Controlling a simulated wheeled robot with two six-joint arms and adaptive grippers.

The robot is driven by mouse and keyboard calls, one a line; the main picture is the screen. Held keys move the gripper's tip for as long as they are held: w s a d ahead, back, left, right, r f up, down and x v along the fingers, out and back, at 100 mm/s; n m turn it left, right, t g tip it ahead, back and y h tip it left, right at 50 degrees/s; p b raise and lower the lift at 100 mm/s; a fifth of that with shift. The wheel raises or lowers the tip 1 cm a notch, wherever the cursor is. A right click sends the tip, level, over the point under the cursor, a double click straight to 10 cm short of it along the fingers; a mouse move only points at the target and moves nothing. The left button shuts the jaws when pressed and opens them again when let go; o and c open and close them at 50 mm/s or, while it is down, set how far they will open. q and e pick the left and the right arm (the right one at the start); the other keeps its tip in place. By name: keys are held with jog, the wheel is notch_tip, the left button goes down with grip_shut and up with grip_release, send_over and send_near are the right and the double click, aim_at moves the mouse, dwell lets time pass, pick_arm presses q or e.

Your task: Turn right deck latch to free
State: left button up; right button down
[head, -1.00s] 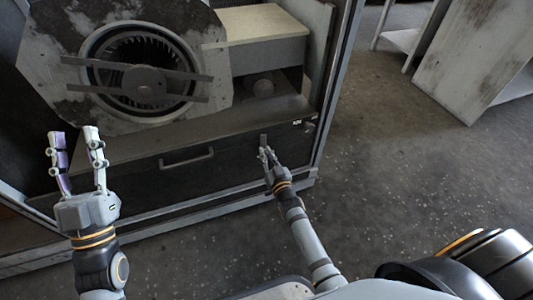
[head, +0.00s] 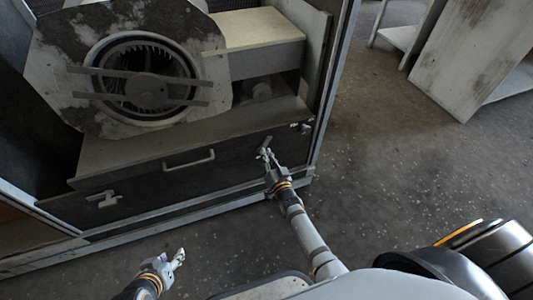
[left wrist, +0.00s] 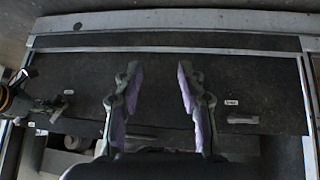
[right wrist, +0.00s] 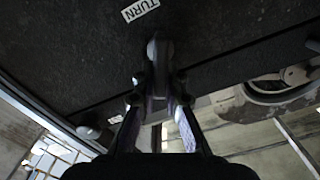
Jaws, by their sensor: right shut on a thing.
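The right deck latch (right wrist: 157,47) is a grey lever on the dark front deck panel (head: 235,157), below a white TURN label (right wrist: 140,9) in the right wrist view. My right gripper (right wrist: 160,95) is shut on the lever, with a finger on each side. In the head view my right gripper (head: 265,155) partly hides the latch, which looks tilted there. My left gripper (head: 179,257) is low in front of the panel, empty and apart from it. In the left wrist view its fingers (left wrist: 156,75) are spread.
A left latch (head: 104,199) and a pull handle (head: 188,160) are on the same panel. The round blower housing (head: 135,85) stands above the deck. A white shelf unit (head: 475,55) stands at the upper right, with open floor (head: 400,160) between.

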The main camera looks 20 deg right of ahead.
jog(key=shift+d+m+p, duration=0.1)
jog(key=shift+m+p, duration=0.2)
jog(key=shift+m, duration=0.2)
jog(key=shift+d+m+p, duration=0.1)
jog(key=shift+m+p, duration=0.45)
jog(key=shift+m, duration=0.35)
jog(key=m, duration=0.1)
jog(key=m+p, duration=0.1)
jog(key=shift+d+f+m, duration=0.15)
jog(key=shift+f+m, duration=0.1)
jog(key=shift+m, duration=0.15)
pick_arm(q)
jog(key=s+g, duration=0.2)
jog(key=s, duration=0.1)
jog(key=s+g, duration=0.2)
jog(key=shift+a+r+p, duration=0.25)
jog(key=shift+a+p, duration=0.05)
jog(key=shift+a, duration=0.05)
pick_arm(e)
jog(key=m, duration=0.3)
jog(key=f+m, duration=0.1)
jog(key=m, duration=0.2)
jog(key=shift+d+m, duration=0.15)
jog(key=shift+m, duration=0.25)
pick_arm(q)
jog(key=shift+w, duration=0.15)
pick_arm(e)
jog(key=shift+f, duration=0.1)
jog(key=c, duration=1.4)
grip_release()
